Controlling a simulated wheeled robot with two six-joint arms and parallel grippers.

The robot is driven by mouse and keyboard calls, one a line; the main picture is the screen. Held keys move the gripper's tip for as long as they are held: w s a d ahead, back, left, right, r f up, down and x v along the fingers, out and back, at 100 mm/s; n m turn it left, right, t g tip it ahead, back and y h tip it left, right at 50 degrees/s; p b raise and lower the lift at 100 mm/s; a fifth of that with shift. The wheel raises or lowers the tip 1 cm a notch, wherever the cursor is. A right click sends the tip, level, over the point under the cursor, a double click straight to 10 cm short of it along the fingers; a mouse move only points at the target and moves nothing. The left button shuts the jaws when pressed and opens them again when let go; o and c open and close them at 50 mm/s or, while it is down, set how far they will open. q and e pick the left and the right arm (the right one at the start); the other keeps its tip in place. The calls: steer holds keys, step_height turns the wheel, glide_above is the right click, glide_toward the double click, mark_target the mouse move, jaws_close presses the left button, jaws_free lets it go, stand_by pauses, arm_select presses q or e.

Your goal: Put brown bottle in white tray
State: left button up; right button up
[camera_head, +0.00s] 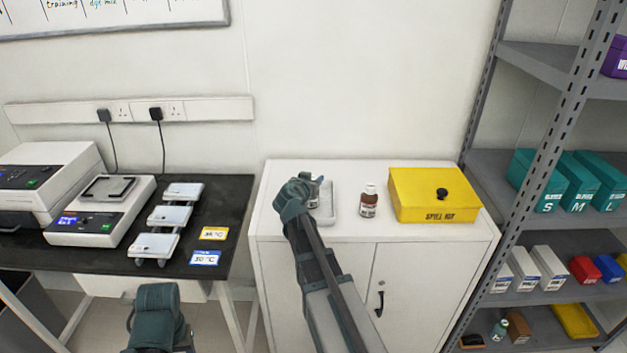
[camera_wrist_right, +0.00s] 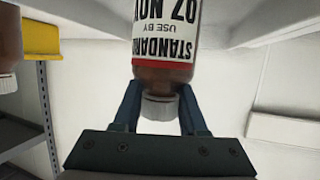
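My right gripper (camera_head: 313,183) is at the white tray (camera_head: 328,216) on the white cabinet. In the right wrist view its two fingers (camera_wrist_right: 160,108) close around the neck and shoulder of a brown bottle (camera_wrist_right: 165,72), with a white cap and a red-and-white label. The bottle looks upright; the wrist picture is upside down. My gripper hides most of it in the head view, and I cannot tell whether it touches the tray. A second brown bottle (camera_head: 369,202) stands upright right of the tray. My left gripper is not visible; only part of that arm shows at the bottom.
A yellow spill kit box (camera_head: 433,203) stands right of the second bottle. A grey shelf rack (camera_head: 540,68) with boxes is at the right. A black bench (camera_head: 228,200) with lab devices is at the left. The cabinet front edge is clear.

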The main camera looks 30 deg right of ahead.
steer(key=o, duration=0.4)
steer(key=shift+r, duration=0.25)
steer(key=p+v, duration=0.4)
steer(key=v, duration=0.8)
steer(key=shift+f, duration=0.1)
